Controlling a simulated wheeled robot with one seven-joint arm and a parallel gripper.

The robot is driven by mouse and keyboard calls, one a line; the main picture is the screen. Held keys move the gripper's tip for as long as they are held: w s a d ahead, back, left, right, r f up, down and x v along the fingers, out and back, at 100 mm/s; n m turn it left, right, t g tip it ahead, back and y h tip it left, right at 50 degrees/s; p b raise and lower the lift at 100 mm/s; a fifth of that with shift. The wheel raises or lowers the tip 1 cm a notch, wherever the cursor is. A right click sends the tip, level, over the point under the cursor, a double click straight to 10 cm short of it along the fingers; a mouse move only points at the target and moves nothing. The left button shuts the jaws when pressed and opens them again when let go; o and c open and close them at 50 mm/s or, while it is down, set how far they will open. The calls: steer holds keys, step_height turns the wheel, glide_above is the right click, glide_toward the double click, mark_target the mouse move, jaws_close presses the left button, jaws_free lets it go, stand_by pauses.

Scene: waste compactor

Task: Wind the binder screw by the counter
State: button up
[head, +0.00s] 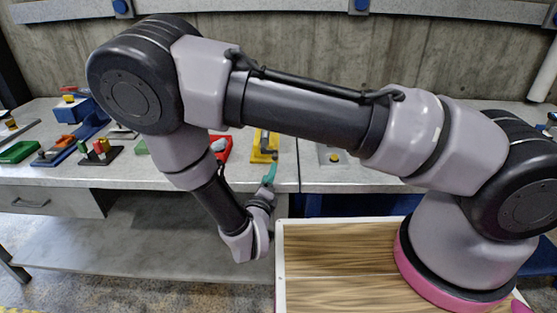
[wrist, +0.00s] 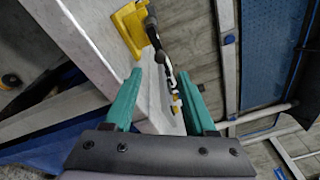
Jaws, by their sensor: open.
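A yellow clamp-like device, likely the binder (head: 264,146), stands near the counter's front edge; its yellow body also shows at the top of the wrist view (wrist: 130,27). A dark rod with a pale and yellow lower part, likely its screw (wrist: 158,47), runs down from it in the wrist view. My gripper (head: 270,172) is just in front of the yellow device, at the counter's edge. In the wrist view my gripper (wrist: 160,76) is open, its teal fingers on either side of the rod's line. I cannot tell whether either finger touches it.
The grey counter (head: 240,180) has a red tray-like item (head: 220,149) left of the yellow device and a grey plate (head: 335,156) to its right. Blue and green tools stand at the far left. A wood-topped surface (head: 340,250) lies in front.

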mark_target(275, 159)
steer(key=w, duration=0.3)
steer(key=w+d, duration=0.1)
steer(key=w, duration=0.2)
steer(key=w+d, duration=0.1)
steer(key=w, duration=0.2)
steer(key=shift+w, duration=0.25)
steer(key=shift+a, duration=0.1)
jaws_close()
